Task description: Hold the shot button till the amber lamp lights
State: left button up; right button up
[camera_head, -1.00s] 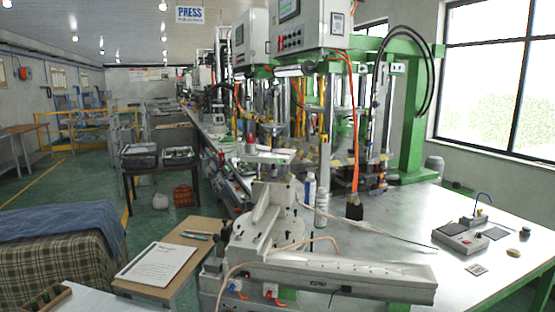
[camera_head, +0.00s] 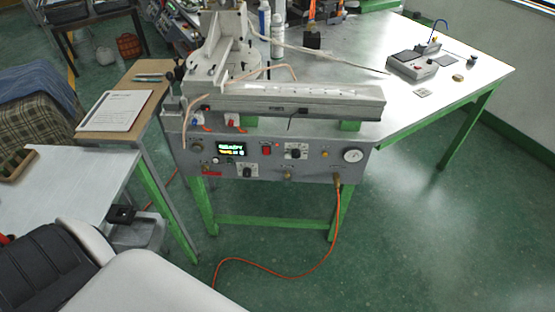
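The wax injector's grey control panel (camera_head: 310,165) faces me below the long grey machine bed (camera_head: 300,102). It carries a lit display (camera_head: 231,149), a red switch (camera_head: 267,150), black dials (camera_head: 295,151) and a round white gauge (camera_head: 352,155). A small amber-coloured round fitting (camera_head: 325,154) sits left of the gauge; I cannot tell whether it is the lamp or is lit. Small round fittings are at the left end of the panel, but I cannot tell which is the shot button. Neither gripper can be made out; nothing is seen touching the panel.
An orange hose (camera_head: 337,215) hangs from the panel to the green floor. A clipboard (camera_head: 115,110) lies on the wooden bench at left; a white table (camera_head: 75,185) stands nearer. White and black parts of mine fill the lower left. Floor at right is free.

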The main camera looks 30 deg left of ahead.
aim_at(196, 149)
jog(key=u, duration=1.65)
